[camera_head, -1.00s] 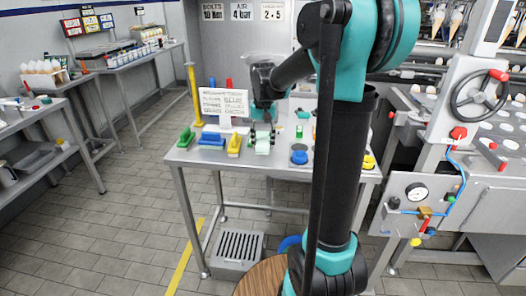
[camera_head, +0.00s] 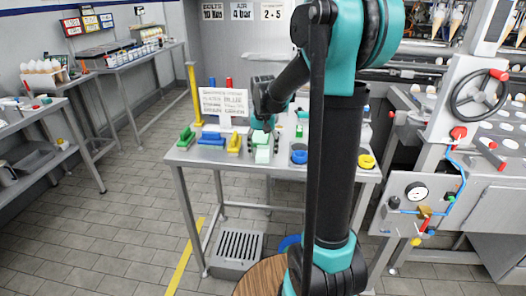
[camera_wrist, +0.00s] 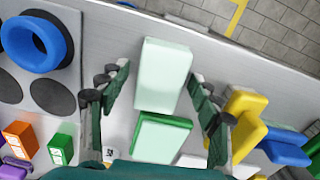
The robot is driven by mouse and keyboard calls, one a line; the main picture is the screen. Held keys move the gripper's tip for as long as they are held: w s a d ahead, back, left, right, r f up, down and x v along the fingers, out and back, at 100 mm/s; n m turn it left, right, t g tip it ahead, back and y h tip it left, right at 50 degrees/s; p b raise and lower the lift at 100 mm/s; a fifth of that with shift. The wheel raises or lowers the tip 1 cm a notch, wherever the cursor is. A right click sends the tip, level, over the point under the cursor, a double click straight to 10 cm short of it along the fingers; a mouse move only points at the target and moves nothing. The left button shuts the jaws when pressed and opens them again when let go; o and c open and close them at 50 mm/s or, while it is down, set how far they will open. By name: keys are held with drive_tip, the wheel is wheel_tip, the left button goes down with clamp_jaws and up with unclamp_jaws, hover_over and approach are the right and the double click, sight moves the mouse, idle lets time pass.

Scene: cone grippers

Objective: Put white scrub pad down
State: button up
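The white scrub pad (camera_wrist: 163,75) looks pale mint-white and lies on the metal table (camera_head: 215,158). In the head view the pad (camera_head: 263,155) is near the table's front edge. A green block (camera_wrist: 161,138) adjoins it in the wrist view; I cannot tell whether the two are joined. My gripper (camera_wrist: 160,78) is open, with one finger on each side of the pad and a visible gap to both. In the head view my gripper (camera_head: 263,141) is low over the table at the pad.
To the pad's left stand a yellow piece (camera_head: 234,143), a blue piece (camera_head: 211,139) and a green piece (camera_head: 186,138). A blue ring (camera_head: 299,156) is to the right, a yellow ring (camera_head: 366,161) farther right. A sign (camera_head: 224,102) stands behind.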

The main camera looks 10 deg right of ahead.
sight(263, 150)
wheel_tip(263, 150, up, 12)
drive_tip(key=s+d+f+n+t, duration=0.1)
drive_tip(key=s+d+f+t, duration=0.1)
drive_tip(key=s+f, duration=0.8)
drive_tip(key=s+d+f+n+t, duration=0.1)
drive_tip(key=s+d+f+t, duration=0.1)
drive_tip(key=s+f, duration=0.8)
drive_tip(key=shift+s+f+n, duration=0.2)
drive_tip(key=shift+s+n, duration=0.2)
drive_tip(key=shift+s, duration=0.6)
drive_tip(key=shift+o, duration=0.5)
